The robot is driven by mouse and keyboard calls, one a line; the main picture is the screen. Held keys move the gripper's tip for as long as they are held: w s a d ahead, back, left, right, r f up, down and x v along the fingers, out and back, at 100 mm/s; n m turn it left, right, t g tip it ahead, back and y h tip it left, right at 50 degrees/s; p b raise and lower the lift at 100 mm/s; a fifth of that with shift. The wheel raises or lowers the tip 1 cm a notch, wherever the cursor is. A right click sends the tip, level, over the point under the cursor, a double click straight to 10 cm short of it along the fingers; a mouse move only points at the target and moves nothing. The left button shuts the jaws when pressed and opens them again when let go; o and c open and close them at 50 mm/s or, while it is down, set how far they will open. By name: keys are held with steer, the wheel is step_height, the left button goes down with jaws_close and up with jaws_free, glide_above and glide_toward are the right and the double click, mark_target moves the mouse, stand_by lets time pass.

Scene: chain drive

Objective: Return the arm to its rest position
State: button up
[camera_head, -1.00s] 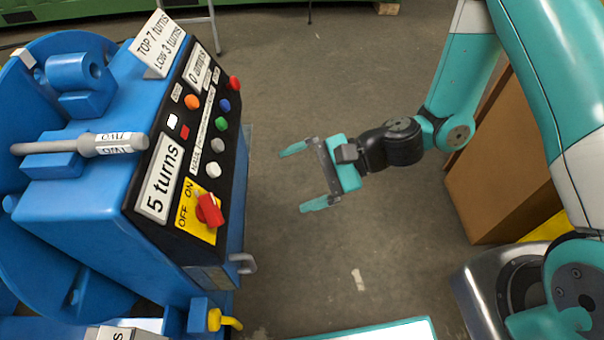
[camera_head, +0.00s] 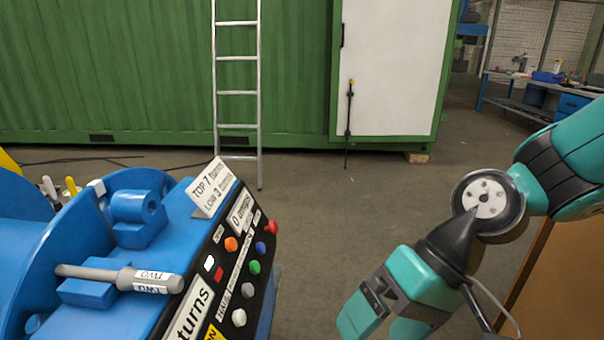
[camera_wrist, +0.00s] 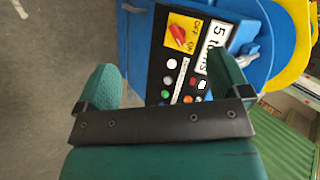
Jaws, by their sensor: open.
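My gripper (camera_head: 385,318) is at the lower right of the head view, close to the camera and pointing down, with its fingers partly cut off by the bottom edge. In the wrist view my gripper (camera_wrist: 165,85) shows two teal fingers spread apart with nothing between them. My teal arm (camera_head: 570,165) bends at a dark joint at the right. The blue machine (camera_head: 85,315) with its black control panel (camera_head: 228,262) stands at the left, apart from my gripper. The panel also shows beyond the fingers in the wrist view (camera_wrist: 157,68), with a red switch on a yellow plate (camera_wrist: 181,38).
A ladder (camera_head: 237,97) leans on the green container (camera_head: 120,75). A brown box (camera_head: 555,285) stands at the right edge. The floor between machine and arm is clear.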

steer(key=s+d+r+n+t+h, duration=0.2)
steer(key=s+d+r+n+h, duration=0.15)
steer(key=d+r, duration=0.25)
step_height(320, 180, up, 12)
steer(key=p, duration=1.2)
steer(key=shift+s+a+r+p, duration=0.2)
steer(key=shift+s+r+p, duration=0.05)
steer(key=shift+s+p, duration=0.15)
steer(key=shift+y, duration=0.25)
